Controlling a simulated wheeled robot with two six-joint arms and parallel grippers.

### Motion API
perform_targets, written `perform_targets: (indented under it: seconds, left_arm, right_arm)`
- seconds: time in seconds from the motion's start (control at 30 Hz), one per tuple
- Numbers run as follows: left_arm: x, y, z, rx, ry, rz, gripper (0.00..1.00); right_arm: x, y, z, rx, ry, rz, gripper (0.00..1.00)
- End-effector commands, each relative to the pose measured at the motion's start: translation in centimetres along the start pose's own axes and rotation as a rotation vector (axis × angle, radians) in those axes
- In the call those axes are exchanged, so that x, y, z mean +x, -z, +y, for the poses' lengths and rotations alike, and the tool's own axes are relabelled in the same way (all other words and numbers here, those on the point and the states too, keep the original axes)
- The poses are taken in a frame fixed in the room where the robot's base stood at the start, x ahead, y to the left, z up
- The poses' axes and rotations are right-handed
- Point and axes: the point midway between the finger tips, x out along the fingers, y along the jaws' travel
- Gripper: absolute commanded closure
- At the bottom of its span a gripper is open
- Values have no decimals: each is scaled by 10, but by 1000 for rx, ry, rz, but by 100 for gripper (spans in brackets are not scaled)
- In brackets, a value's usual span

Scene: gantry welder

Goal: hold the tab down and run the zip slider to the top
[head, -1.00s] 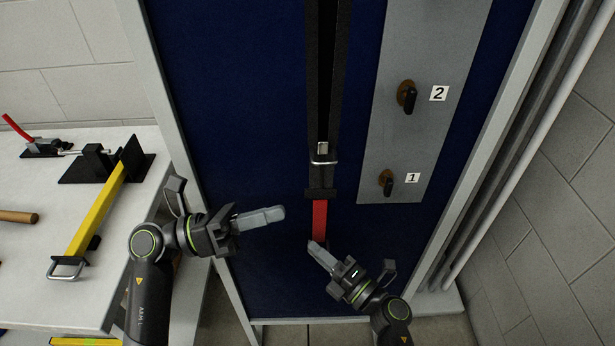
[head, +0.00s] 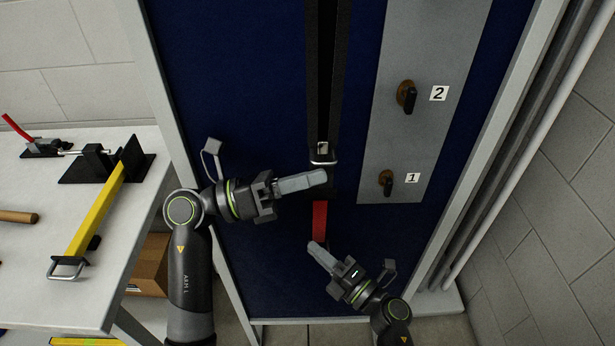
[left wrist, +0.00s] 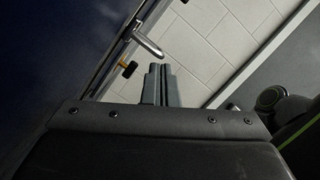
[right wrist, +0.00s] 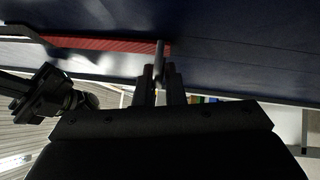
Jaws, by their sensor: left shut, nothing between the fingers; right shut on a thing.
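The zip slider (head: 323,151) is a small metal piece with a wire pull loop, low on the black zip tape (head: 340,100) on the blue panel. The red tab (head: 319,222) hangs below the zip's bottom end. My right gripper (head: 313,246) is shut on the tab's lower end; in the right wrist view its fingers (right wrist: 160,80) meet at the end of the red strip (right wrist: 100,44). My left gripper (head: 322,177) is shut and empty, its tips just below the slider's pull loop in the head view. In the left wrist view the metal loop (left wrist: 148,46) shows just beyond the fingertips, apart from them.
A grey plate (head: 410,140) with two dark knobs marked 1 and 2 is right of the zip. A white table (head: 40,215) at left holds a yellow-handled tool (head: 98,210) and a wooden handle (head: 18,217). The blue panel left of the zip is clear.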

Motion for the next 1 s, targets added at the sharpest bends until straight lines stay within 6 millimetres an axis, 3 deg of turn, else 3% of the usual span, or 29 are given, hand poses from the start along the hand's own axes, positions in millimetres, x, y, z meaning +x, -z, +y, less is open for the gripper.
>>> perform_targets:
  seconds: [0.27, 0.47, 1.0]
  left_arm:
    - [0, 0, 0, 1, 0, 0, 100]
    - [4, -16, -10, 7, 0, 1, 100]
    - [34, -137, -94, 13, 1, 1, 100]
  right_arm:
    - [0, 1, -1, 0, 2, 1, 100]
    - [0, 1, -1, 0, 2, 1, 100]
    - [0, 1, -1, 1, 2, 2, 100]
